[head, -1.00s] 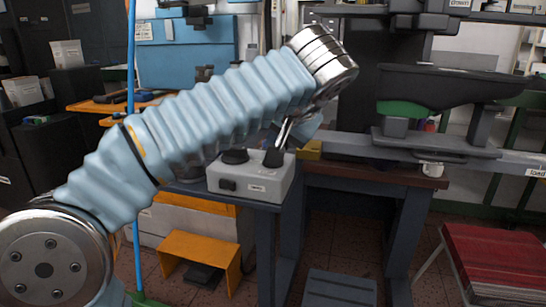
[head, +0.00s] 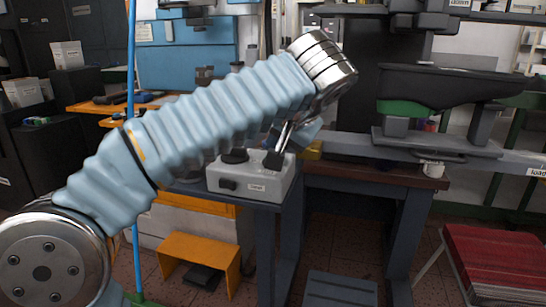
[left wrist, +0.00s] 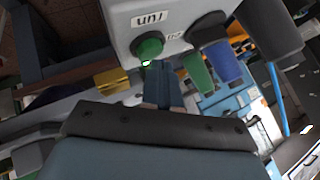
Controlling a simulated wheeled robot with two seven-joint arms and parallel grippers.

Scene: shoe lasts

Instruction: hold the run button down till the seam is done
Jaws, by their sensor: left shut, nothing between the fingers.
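The light grey control box (head: 240,183) stands on a dark bench, below my left forearm in the head view. In the left wrist view its face (left wrist: 128,22) carries a green button (left wrist: 149,45) beside a partly readable label and a black round knob (left wrist: 208,28). A small bright white spot shows at the green button's lower edge. My left gripper (head: 274,160) is shut and empty, low over the right part of the box. Its fingertips (left wrist: 164,66) lie close to the green button; I cannot tell whether they touch it. The right gripper is not in view.
A dark machine arm (head: 450,85) stands at the right behind the bench. A white cup (head: 432,170) sits by the bench's right end. A yellow block (head: 312,150) lies just right of the box. A red stool (head: 492,260) stands at lower right.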

